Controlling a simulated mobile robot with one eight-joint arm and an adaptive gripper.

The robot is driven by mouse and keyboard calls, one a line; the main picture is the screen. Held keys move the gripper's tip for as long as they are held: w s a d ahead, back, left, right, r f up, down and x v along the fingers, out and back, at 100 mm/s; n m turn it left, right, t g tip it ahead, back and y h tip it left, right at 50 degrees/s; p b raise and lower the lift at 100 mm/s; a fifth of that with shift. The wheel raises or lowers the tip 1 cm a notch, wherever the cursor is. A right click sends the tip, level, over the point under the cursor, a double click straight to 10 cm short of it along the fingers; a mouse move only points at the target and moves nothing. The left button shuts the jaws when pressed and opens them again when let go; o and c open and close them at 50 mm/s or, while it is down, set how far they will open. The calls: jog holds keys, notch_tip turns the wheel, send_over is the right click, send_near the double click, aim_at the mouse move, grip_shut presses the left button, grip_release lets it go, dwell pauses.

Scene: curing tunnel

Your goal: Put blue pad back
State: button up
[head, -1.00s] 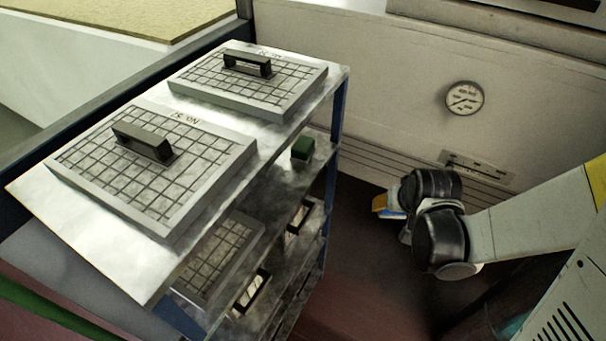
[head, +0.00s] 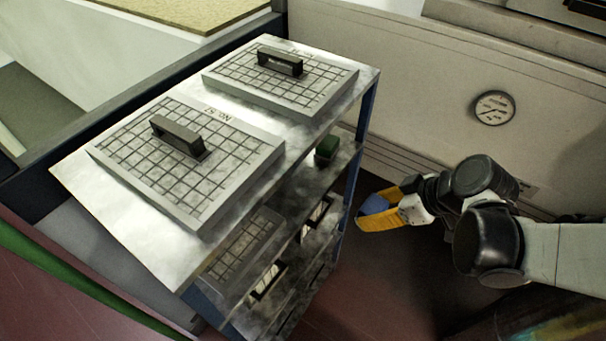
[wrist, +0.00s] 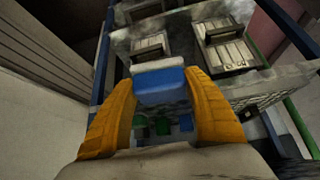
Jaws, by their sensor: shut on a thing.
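My gripper (head: 378,213) has yellow fingers and is shut on the blue pad (head: 373,204), held in the air to the right of the metal rack. In the wrist view my gripper (wrist: 160,92) has a finger on each side of the blue pad (wrist: 160,88), which has a pale top edge. The metal rack (head: 160,250) has several shelves. A green pad (head: 326,148) sits on the shelf below the top. In the wrist view several small green and blue blocks (wrist: 163,127) show beyond the held pad, partly hidden by it.
Two gridded plates with black handles, a near plate (head: 235,160) and a far plate (head: 335,85), lie on the rack's top. A wall with a round gauge (head: 494,107) stands behind. Blue posts (head: 366,108) edge the rack. Open floor (head: 375,300) lies right of the rack.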

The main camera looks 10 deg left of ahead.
jog(key=shift+a+r+n+g, duration=0.15)
jog(key=shift+a+r+n, duration=0.1)
jog(key=shift+a, duration=0.3)
jog(key=shift+a+r+n+g, duration=0.15)
jog(key=shift+a+r+n, duration=0.1)
jog(key=shift+a, duration=0.3)
jog(key=b, duration=0.3)
send_near(296, 181)
notch_tip(296, 181, down, 4)
jog(key=shift+s+r, duration=0.1)
jog(key=shift+r, duration=0.05)
jog(key=a, duration=0.1)
jog(key=w+a+f+b, duration=0.1)
jog(key=a, duration=0.1)
jog(key=shift+w+a+f, duration=0.2)
jog(key=shift+f, duration=0.15)
jog(key=shift+d+r, duration=0.1)
jog(key=shift+f, duration=0.2)
jog(key=o, duration=1.3)
jog(key=shift+o, duration=0.2)
jog(key=shift+r, duration=0.15)
